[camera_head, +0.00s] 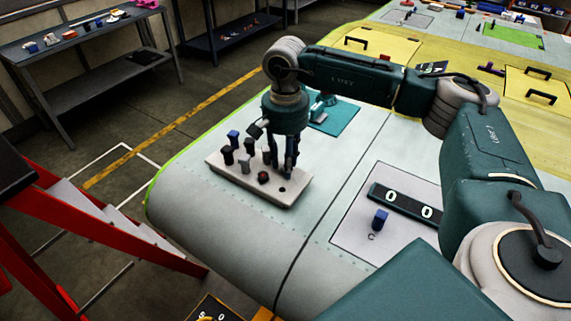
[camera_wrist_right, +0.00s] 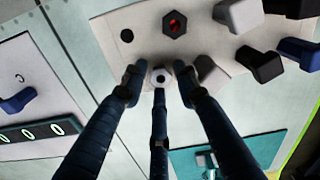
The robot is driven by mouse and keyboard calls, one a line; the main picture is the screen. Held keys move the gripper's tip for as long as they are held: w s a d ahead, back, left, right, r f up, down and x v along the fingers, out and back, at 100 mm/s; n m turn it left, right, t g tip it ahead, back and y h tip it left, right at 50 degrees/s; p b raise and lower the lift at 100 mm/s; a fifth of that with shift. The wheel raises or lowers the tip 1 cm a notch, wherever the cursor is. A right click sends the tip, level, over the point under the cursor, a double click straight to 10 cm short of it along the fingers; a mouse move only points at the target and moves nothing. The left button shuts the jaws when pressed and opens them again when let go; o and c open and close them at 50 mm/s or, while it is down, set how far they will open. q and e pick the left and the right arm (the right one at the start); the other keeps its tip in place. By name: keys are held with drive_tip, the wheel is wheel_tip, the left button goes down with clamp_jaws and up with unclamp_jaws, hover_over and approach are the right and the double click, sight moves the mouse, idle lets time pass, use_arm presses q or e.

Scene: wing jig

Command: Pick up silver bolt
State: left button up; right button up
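A pale bolt tray (camera_head: 222,171) holds several dark, blue and greyish bolts; it also shows in the wrist view (camera_wrist_right: 72,28). My right gripper (camera_head: 288,172) points down over the tray's right end. In the wrist view its fingers (camera_wrist_right: 159,84) are spread around a round silver bolt top (camera_wrist_right: 160,76) with a dark centre. Small gaps show beside it; contact is unclear. The head view hides this piece behind the fingers. A light silver hex bolt (camera_wrist_right: 240,15) and a greyer bolt (camera_wrist_right: 211,74) stand nearby. My left gripper is out of view.
A red-centred dark bolt (camera_wrist_right: 175,25) and an empty hole (camera_wrist_right: 126,36) are close to the fingers. A blue bolt (camera_head: 380,219) and number display (camera_head: 405,205) lie to the right. A teal mat (camera_head: 335,118) is behind the tray. Bare wing surface lies in front.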

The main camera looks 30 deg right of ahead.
clamp_jaws()
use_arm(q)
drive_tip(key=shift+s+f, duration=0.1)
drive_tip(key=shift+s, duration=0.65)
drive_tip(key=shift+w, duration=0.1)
use_arm(e)
drive_tip(key=shift+r, duration=0.1)
drive_tip(key=shift+w+r+b, duration=0.1)
drive_tip(key=shift+r+b, duration=0.25)
drive_tip(key=shift+r, duration=0.2)
wheel_tip(320, 180, up, 9)
drive_tip(key=b, duration=0.3)
use_arm(q)
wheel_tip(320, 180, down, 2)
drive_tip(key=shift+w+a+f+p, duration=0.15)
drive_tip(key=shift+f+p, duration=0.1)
drive_tip(key=shift+p, duration=0.35)
use_arm(e)
wheel_tip(320, 180, up, 10)
hover_over(284, 166)
drive_tip(key=shift+d+f, duration=0.1)
drive_tip(key=shift+d, duration=0.05)
